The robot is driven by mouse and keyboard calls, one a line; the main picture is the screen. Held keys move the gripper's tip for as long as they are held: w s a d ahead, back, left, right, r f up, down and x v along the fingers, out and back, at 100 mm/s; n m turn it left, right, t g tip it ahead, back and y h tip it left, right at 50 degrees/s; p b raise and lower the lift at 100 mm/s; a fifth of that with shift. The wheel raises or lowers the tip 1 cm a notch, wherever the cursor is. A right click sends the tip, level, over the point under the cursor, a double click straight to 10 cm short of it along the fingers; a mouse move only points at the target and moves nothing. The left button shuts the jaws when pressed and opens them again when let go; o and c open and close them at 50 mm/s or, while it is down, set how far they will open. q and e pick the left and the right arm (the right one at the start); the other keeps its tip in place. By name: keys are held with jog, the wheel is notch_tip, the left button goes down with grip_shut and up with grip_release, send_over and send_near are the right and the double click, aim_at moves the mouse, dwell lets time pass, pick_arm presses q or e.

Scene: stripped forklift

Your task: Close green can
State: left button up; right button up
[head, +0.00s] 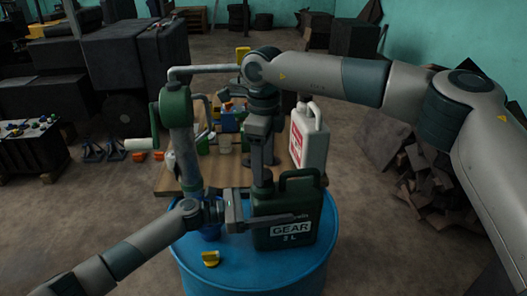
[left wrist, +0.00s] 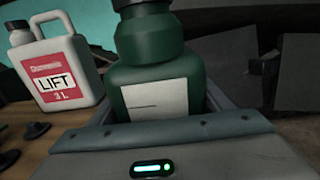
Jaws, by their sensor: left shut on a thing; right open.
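The green can (head: 298,210), labelled GEAR 2 L, stands upright on the blue barrel (head: 305,270). My left gripper (head: 282,218) is shut on its body from the left, with one finger across the front above the label. The can fills the middle of the left wrist view (left wrist: 150,85). My right gripper (head: 262,182) points down at the can's top left, beside the handle, and is open. It hides the can's mouth, so I cannot tell whether a cap is on. A small yellow piece (head: 210,258), perhaps a cap, lies on the barrel's front left.
A green hand pump (head: 180,130) with a grey pipe rises from the barrel's left. Behind is a wooden table (head: 170,182) with cups, a blue box and a white LIFT 3 L can (head: 312,140), also in the left wrist view (left wrist: 55,75). The barrel's front is clear.

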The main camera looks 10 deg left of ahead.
jog(key=shift+f, duration=0.95)
jog(key=c, duration=1.1)
jog(key=shift+m, duration=0.3)
jog(key=o, duration=1.2)
notch_tip(320, 180, up, 12)
